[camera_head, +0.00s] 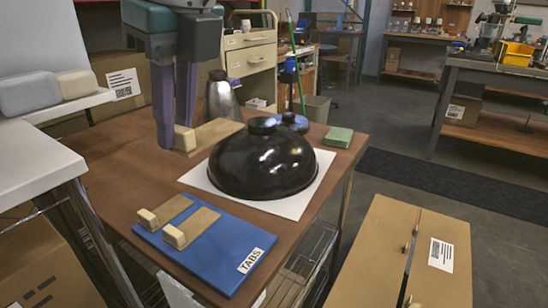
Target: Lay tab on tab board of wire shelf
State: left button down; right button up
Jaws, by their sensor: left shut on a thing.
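A blue tab board (227,270) with a white "TABS" label lies at the near end of the brown tabletop. Two tan wooden tabs, one (168,209) toward the back left and one (195,226) nearer the front, lie side by side on it. Its right part by the label is bare. My left gripper (178,132) points down above the table, behind the board. It is shut on the small block of a third tab (212,134), whose flat plate extends to the right. Whether this tab touches the table is unclear. My right gripper is out of view.
A glossy black dome (262,165) rests on a white sheet (298,204) right of the held tab. A grey metal cone (222,97) stands behind. Green pads (338,137) lie at the far right corner. A white shelf (28,158) borders the left. Brown tabletop is clear between gripper and board.

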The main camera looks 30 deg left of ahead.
pick_arm(q)
jog(key=b, duration=0.4)
send_over(201, 259)
jog(key=d, duration=0.1)
notch_tip(201, 259, down, 15)
jog(key=shift+f, duration=0.1)
notch_tip(201, 259, down, 4)
jog(key=shift+f+b, duration=0.1)
jog(key=shift+b, duration=0.6)
jog(key=c, duration=0.8)
grip_release()
jog(key=shift+f, duration=0.1)
jog(key=shift+c, duration=0.2)
